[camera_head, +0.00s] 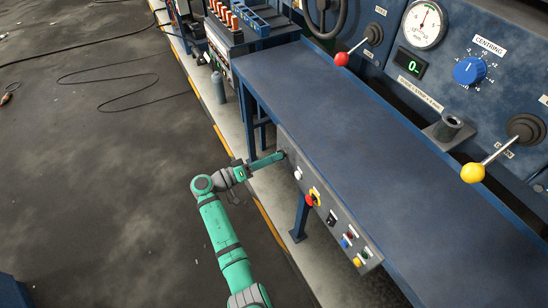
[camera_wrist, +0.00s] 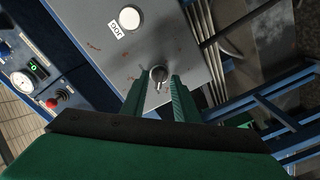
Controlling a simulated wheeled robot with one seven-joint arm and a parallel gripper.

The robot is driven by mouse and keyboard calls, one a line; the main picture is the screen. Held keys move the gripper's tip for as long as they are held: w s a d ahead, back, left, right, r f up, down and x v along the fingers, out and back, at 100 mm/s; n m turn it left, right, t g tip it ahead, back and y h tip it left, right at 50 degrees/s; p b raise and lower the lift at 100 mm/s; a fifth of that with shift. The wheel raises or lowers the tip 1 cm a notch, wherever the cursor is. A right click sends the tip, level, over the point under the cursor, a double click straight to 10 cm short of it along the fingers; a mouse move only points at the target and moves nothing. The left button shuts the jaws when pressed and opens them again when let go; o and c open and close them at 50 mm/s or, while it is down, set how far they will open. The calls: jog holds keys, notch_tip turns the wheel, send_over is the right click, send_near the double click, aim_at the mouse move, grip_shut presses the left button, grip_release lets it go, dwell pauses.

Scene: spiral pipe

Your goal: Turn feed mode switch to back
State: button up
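A small dark rotary switch (camera_wrist: 158,75) sits on the grey control panel (camera_wrist: 110,50), seen in the wrist view; its label cannot be read. My gripper (camera_wrist: 157,85) is open, with one green finger on each side of the switch. A gap shows between each finger and the knob; I cannot tell whether either touches it. In the head view my gripper (camera_head: 281,156) is at the far left end of the grey panel (camera_head: 322,200), and its tip hides the switch there.
A white button with a "JOG" label (camera_wrist: 129,18) is beside the switch. The panel also carries a red emergency button on yellow (camera_head: 312,198) and several small coloured buttons. The blue table (camera_head: 340,130) extends above the panel. Open floor (camera_head: 100,180) lies to the left.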

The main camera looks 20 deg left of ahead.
jog(key=v, duration=1)
jog(key=s+d+f+n+g+y, duration=0.2)
jog(key=s+d+f+y, duration=0.3)
jog(key=f, duration=0.7)
jog(key=s+d+f+n+g+y, duration=0.1)
jog(key=s+d+f+n+y, duration=0.15)
jog(key=s+d+f, duration=0.7)
jog(key=s+f+y, duration=0.3)
jog(key=s+f, duration=0.1)
jog(key=s+d+r+m+y, duration=0.25)
jog(key=s+d+r, duration=0.35)
jog(key=s, duration=0.4)
jog(key=s+d+r+m+t, duration=0.2)
jog(key=s+d+r, duration=0.1)
jog(key=r, duration=0.8)
jog(key=s+d+r+m+t+h, duration=0.1)
jog(key=s+d+r+t, duration=0.2)
jog(key=r, duration=0.7)
jog(key=shift+s+d+r+m, duration=0.4)
jog(key=shift+s+d, duration=0.05)
jog(key=shift+s, duration=0.65)
